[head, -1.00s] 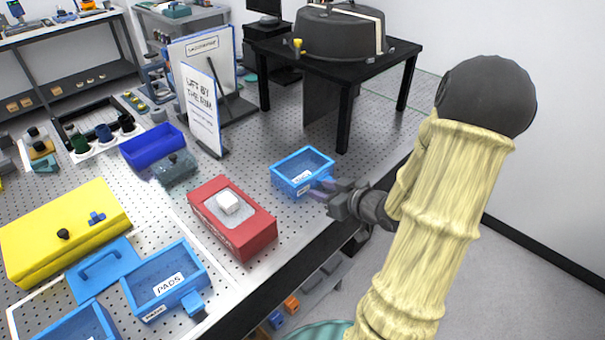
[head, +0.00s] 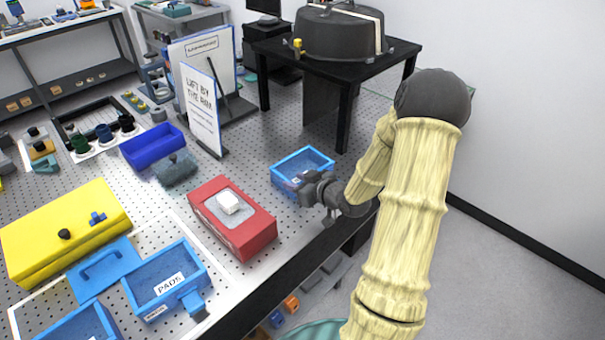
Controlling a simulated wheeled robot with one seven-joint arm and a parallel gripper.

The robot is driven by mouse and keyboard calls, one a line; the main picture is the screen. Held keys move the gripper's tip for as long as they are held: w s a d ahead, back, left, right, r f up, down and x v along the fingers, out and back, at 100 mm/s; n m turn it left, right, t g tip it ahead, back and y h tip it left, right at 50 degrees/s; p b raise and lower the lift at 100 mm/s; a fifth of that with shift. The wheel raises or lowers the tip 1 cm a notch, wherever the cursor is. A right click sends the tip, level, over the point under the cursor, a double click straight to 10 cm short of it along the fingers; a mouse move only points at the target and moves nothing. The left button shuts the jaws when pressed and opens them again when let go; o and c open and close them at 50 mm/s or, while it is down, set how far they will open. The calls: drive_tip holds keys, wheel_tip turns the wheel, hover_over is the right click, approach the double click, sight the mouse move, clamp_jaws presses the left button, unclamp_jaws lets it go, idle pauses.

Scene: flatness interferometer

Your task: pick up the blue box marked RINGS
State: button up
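A small open-topped blue box (head: 312,157) stands on the perforated table near its right edge, beyond the red block. Its front label is mostly hidden behind my gripper, so I cannot read RINGS on it now. My gripper (head: 306,188) is at the box's near right side, overlapping its front wall in the head view. I cannot tell whether it touches the box, or whether its fingers are open or shut.
A red block (head: 254,236) with a white piece on top lies left of my gripper. A PADS box (head: 199,257), yellow case (head: 95,206) and dark blue bin (head: 176,140) are further left. A sign (head: 206,116) and black stand (head: 346,112) rise behind.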

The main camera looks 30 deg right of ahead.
sight(283, 177)
drive_tip(key=shift+p+x, duration=0.7)
drive_tip(key=shift+x, duration=1.9)
drive_tip(key=shift+d+f, duration=0.15)
clamp_jaws()
